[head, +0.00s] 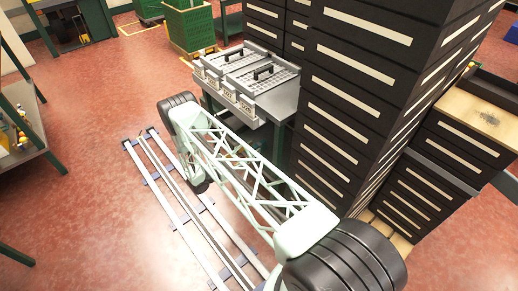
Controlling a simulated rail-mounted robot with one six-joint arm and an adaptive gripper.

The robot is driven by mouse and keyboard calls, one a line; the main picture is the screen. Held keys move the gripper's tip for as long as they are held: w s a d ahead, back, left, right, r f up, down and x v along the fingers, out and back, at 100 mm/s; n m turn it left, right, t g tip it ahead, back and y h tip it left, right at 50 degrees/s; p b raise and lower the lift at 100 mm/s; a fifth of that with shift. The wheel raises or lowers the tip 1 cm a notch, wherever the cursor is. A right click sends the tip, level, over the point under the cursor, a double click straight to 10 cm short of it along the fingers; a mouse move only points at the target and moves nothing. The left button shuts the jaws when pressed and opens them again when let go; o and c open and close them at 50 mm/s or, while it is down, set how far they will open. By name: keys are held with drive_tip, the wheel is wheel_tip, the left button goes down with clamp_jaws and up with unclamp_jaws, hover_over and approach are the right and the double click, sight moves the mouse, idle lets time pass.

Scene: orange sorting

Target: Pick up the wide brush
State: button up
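I cannot make out a wide brush anywhere in the head view. My gripper is not in view. A pale lattice link of my arm with black round joints crosses the middle of the picture and hides part of the floor and the table behind it.
Two grey lidded crates (264,75) with black handles stand on a green-legged table (283,103). A tall dark drawer cabinet (345,100) stands close on the right. A wooden-topped cabinet (480,118) is at far right. Rails (187,205) cross the red floor. Open floor (85,215) lies at left.

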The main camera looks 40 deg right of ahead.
sight(265, 141)
drive_tip(key=shift+d, duration=0.1)
drive_tip(key=shift+d+b, duration=0.6)
drive_tip(key=shift+d, duration=1.9)
drive_tip(key=shift+c, duration=0.8)
drive_tip(key=c, duration=0.8)
